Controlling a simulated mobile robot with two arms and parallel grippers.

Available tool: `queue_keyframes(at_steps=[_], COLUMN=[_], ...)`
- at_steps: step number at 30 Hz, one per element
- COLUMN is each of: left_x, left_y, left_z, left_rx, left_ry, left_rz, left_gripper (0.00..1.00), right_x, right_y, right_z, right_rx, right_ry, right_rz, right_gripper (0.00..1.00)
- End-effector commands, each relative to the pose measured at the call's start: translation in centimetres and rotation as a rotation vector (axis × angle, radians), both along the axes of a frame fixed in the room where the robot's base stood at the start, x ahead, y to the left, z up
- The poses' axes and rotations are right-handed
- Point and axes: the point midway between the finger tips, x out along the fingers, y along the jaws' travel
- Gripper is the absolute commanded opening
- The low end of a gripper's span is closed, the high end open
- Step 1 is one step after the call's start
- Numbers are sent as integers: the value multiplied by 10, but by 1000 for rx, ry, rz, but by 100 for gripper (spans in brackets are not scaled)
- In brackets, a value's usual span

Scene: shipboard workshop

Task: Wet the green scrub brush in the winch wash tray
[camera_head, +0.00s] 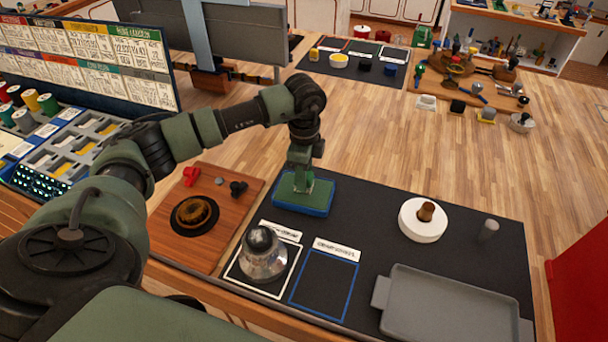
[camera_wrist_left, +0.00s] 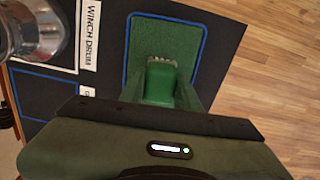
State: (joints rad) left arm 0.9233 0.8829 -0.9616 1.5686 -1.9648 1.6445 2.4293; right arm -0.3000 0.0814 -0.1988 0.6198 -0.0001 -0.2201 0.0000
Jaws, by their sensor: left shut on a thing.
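The green scrub brush (camera_wrist_left: 162,82) is in my left gripper (camera_head: 300,180), with pale bristles at its far end in the left wrist view. The gripper is shut on it, over a green pad with a blue edge (camera_head: 312,205) on the dark mat. The pad also shows in the left wrist view (camera_wrist_left: 148,35). I cannot tell whether the brush touches the pad. A grey rectangular tray with side handles (camera_head: 455,310) lies at the front right of the mat and looks empty. My right gripper is not in view.
A metal winch drum (camera_head: 263,258) stands in a white-outlined square, beside an empty blue-outlined square (camera_head: 322,287). A white disc with a brown knob (camera_head: 422,221) and a grey peg (camera_head: 488,230) are to the right. A wooden board (camera_head: 215,248) lies left.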

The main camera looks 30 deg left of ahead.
Motion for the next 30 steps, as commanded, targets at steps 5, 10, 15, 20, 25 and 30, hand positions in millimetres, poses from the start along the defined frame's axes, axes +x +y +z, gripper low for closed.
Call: queue_keyframes(at_steps=[5,10,15,20,25,30], left_x=[0,0,0,0,0,0], left_y=[0,0,0,0,0,0], left_z=[-2,-4,-6,-8,-10,-10], left_rx=[0,0,0,0,0,0], left_ry=[0,0,0,0,0,0], left_rz=[0,0,0,0,0,0], left_gripper=[0,0,0,0,0,0], right_x=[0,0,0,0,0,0], right_y=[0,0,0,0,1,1], right_z=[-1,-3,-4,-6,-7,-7], right_rx=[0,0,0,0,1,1], right_ry=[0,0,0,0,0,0], right_rz=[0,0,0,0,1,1], right_gripper=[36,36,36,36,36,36])
